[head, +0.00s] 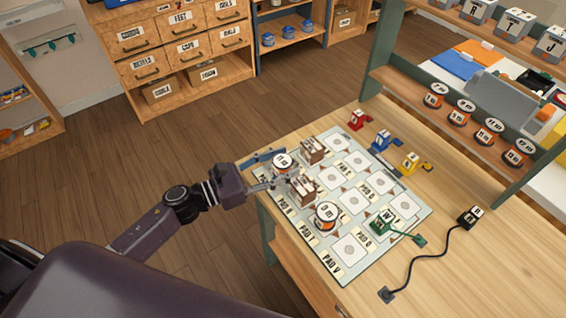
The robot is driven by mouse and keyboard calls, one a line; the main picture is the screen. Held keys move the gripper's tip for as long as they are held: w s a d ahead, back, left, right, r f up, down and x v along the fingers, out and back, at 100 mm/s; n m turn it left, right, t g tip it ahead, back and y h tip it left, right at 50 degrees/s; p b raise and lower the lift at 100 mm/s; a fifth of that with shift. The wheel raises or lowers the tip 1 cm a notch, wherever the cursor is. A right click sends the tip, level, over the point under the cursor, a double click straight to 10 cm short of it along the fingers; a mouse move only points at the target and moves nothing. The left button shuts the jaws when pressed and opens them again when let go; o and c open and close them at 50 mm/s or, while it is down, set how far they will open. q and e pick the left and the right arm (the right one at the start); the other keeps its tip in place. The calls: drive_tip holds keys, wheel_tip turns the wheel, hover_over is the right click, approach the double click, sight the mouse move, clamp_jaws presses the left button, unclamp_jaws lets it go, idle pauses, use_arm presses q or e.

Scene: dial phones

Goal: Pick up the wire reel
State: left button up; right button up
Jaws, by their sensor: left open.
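Two wire reels with white labelled tops stand on the pad board (349,277). One reel (283,162) is at the board's far left. The other reel (326,215), marked "3 m", is nearer, toward the board's front left. Several similar reels (435,96) stand on the shelf at the right. My left gripper (284,179) reaches in from the left over the board's left edge. It is open, between the far-left reel and a brown block (301,190). I cannot tell whether its fingers touch either. My right gripper is not in view.
The table's front right is mostly clear.

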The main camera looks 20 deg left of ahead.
use_arm(q)
drive_tip(key=shift+c, duration=0.6)
drive_tip(key=c, duration=0.8)
drive_tip(key=shift+c, duration=0.5)
drive_tip(key=shift+r, duration=0.1)
